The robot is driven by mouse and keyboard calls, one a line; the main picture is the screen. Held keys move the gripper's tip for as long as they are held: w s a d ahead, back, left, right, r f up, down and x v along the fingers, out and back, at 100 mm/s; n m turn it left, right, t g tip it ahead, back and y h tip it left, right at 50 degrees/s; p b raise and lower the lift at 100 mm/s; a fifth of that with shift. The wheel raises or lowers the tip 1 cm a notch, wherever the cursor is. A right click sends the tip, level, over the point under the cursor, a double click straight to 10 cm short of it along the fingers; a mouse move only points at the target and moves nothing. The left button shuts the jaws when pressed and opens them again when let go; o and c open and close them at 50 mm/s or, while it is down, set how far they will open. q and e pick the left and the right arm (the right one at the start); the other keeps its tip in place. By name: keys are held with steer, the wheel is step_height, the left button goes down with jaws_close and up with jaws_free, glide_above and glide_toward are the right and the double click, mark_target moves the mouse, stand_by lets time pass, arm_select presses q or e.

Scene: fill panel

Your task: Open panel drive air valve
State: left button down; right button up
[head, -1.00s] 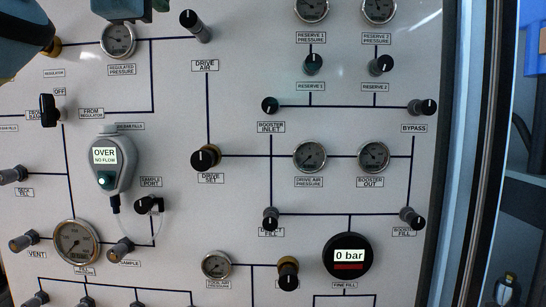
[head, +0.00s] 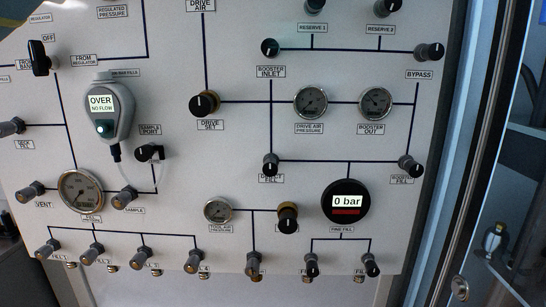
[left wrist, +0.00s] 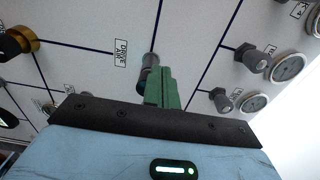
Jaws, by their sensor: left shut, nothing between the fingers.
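The DRIVE AIR label (head: 201,5) is at the top edge of the head view; its valve knob is above the frame and hidden there. In the left wrist view the DRIVE AIR label (left wrist: 120,53) lies left of the dark valve knob (left wrist: 149,60). My left gripper (left wrist: 160,72) shows green fingers, shut and empty, right at this knob and partly covering it. I cannot tell whether they touch. The knob's pointer is not readable here. My right gripper is in neither view.
The DRIVE SET knob (head: 205,103) is below the drive air line. A grey OVER/NO FLOW analyser (head: 106,107), gauges such as drive air pressure (head: 310,102), and a 0 bar display (head: 346,202) cover the panel. The metal frame (head: 440,200) borders it on the right.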

arm_select(q)
steer(key=shift+d+f, duration=0.15)
steer(key=shift+d, duration=0.05)
stand_by(0.4)
steer(key=shift+d+f, duration=0.1)
steer(key=shift+f, duration=1)
stand_by(0.4)
steer(key=shift+a+f, duration=0.15)
steer(key=shift+a, duration=0.1)
stand_by(0.3)
steer(key=s, duration=0.6)
steer(key=shift+a, duration=0.25)
steer(key=r, duration=0.1)
steer(key=s+r, duration=0.1)
steer(key=r, duration=0.1)
stand_by(0.4)
